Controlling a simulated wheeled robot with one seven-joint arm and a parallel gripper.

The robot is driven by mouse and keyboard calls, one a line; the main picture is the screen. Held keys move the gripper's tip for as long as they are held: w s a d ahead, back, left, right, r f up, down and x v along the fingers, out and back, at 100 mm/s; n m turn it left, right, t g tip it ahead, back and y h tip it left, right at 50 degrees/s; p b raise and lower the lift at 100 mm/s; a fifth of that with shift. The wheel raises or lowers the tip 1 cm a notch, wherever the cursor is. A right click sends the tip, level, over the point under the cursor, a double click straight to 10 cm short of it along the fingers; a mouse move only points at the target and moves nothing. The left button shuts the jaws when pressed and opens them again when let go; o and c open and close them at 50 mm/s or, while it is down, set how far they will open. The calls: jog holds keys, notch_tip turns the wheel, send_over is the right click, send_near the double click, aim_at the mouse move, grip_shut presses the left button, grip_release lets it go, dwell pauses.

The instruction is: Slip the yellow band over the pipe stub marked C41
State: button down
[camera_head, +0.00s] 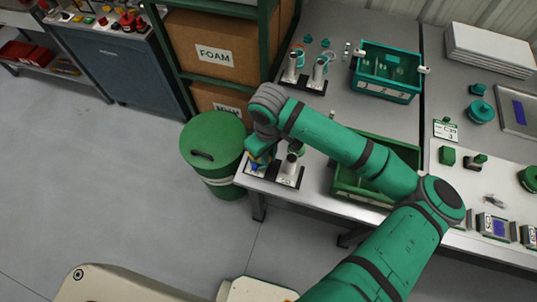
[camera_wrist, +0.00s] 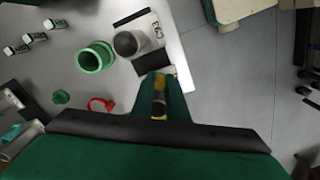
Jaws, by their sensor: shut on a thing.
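My gripper (camera_wrist: 160,92) points down between its green fingers in the wrist view and is shut on the yellow band (camera_wrist: 160,82), of which only a small part shows. A grey pipe stub (camera_wrist: 130,43) stands on a white and black plate just beyond the fingertips, slightly to the left. Its marking is too small to read, so I cannot tell whether it is C41. In the head view my gripper (camera_head: 262,158) is at the table's near left corner, beside a stub on a plate (camera_head: 290,172). What lies directly under the fingers is mostly hidden.
A green ring (camera_wrist: 95,57) and a red band (camera_wrist: 101,104) lie left of the gripper in the wrist view. A green bin (camera_head: 345,183) stands right of the stubs, partly behind my arm. A green drum (camera_head: 213,140) stands beside the table corner.

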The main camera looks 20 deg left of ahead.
jog(key=shift+f, duration=1.8)
dwell(2.2)
jog(key=c, duration=1.3)
grip_release()
jog(key=shift+o, duration=0.2)
jog(key=shift+r, duration=0.1)
jog(key=shift+r, duration=5.4)
